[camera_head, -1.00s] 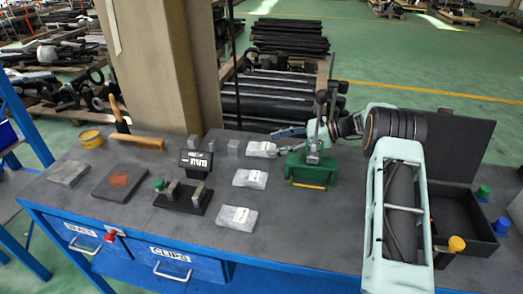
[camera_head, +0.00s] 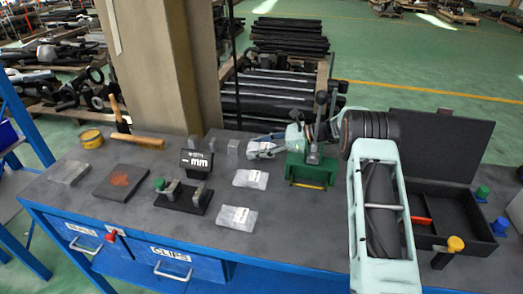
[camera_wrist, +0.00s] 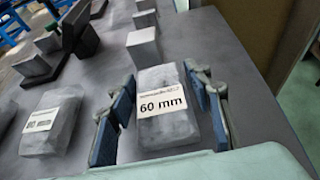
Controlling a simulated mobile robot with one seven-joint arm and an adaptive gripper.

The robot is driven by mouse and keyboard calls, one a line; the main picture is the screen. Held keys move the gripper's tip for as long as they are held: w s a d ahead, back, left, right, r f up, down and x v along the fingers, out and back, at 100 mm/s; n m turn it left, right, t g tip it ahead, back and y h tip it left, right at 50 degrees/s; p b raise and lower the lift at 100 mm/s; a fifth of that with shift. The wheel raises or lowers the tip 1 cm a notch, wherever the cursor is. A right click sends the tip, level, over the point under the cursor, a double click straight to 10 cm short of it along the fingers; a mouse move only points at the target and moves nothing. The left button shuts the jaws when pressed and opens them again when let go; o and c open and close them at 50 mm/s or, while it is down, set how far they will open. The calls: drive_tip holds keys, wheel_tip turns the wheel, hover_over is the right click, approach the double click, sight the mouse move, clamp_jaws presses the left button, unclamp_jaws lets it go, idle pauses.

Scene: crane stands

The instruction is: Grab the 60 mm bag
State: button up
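The 60 mm bag (camera_wrist: 168,120) is a grey, clear-wrapped packet with a white label reading "60 mm". It lies on the dark bench top in the wrist view. In the head view it is the farthest bag (camera_head: 256,147) of a row, partly covered by my gripper (camera_head: 270,140). In the wrist view my gripper (camera_wrist: 160,100) is open, with one blue-padded finger on each side of the bag. A gap shows at the left finger; the right finger is close to the bag, and contact cannot be told.
A similar bag (camera_wrist: 52,122) lies to the left in the wrist view. Two more bags, middle (camera_head: 250,179) and front (camera_head: 237,218), show in the head view. Grey metal blocks (camera_wrist: 143,46) stand behind the bag. A green stand (camera_head: 311,170) and an open black case (camera_head: 452,207) are to the right.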

drive_tip(key=c, duration=0.9)
